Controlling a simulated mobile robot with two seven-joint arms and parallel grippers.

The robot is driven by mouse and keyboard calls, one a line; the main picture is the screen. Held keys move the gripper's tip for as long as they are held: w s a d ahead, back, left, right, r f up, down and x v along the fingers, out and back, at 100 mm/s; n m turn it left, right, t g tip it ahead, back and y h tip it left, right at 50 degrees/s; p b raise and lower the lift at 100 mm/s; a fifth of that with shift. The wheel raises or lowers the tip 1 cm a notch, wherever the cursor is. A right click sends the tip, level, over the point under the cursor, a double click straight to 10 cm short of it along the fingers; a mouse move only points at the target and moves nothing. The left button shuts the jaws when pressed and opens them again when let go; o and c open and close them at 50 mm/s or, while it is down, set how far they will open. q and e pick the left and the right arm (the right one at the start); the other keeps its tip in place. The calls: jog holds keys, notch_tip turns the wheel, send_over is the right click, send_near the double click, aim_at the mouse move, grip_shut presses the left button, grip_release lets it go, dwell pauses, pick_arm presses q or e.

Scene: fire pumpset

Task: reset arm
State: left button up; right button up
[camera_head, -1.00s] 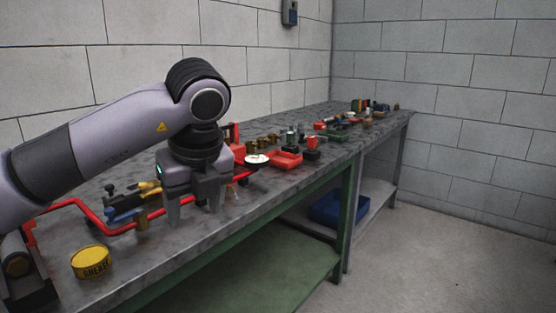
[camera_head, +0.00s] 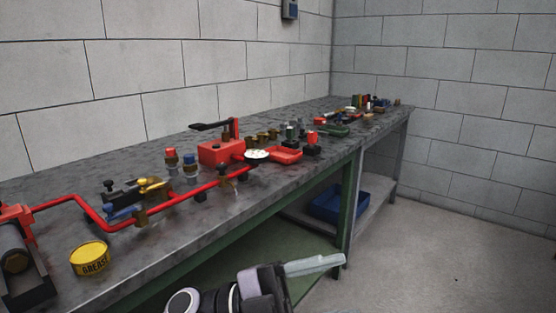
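My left gripper (camera_head: 325,262) shows at the bottom middle, low in front of the bench. Its pale fingers point right and overlap in this view, so I cannot tell whether they are open or shut. No held object is visible. The arm behind it is mostly cut off by the bottom edge. My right gripper is not in view.
The grey workbench (camera_head: 190,232) carries a red pump (camera_head: 222,151), a red pipe (camera_head: 185,197), a yellow grease tin (camera_head: 90,258), a red tray (camera_head: 284,155) and small fittings. A blue bin (camera_head: 333,205) sits underneath. The floor at right is clear.

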pick_arm(q)
jog(key=w+a+f+n+t+y, duration=0.3)
jog(key=a+f+n+t+y, duration=0.35)
jog(key=n+t, duration=0.4)
jog(key=w+a+f+n+t+y, duration=0.3)
jog(key=a+f+n+t+y, duration=0.2)
jog(key=a+f+n+t, duration=0.55)
jog(key=s+a+f+n+g+y, duration=0.3)
jog(key=s+a+f+g+y, duration=0.15)
jog(key=s+f, duration=0.35)
jog(key=s+a+f+n+g+y, duration=0.35)
jog(key=s+f+g, duration=0.2)
jog(key=f, duration=0.45)
notch_tip(320, 180, up, 10)
jog(key=s+a+t+p, duration=0.1)
jog(key=p, duration=1.2)
jog(key=shift+s+a+r, duration=0.2)
jog(key=shift+s+a, duration=0.05)
jog(key=shift+s, duration=0.1)
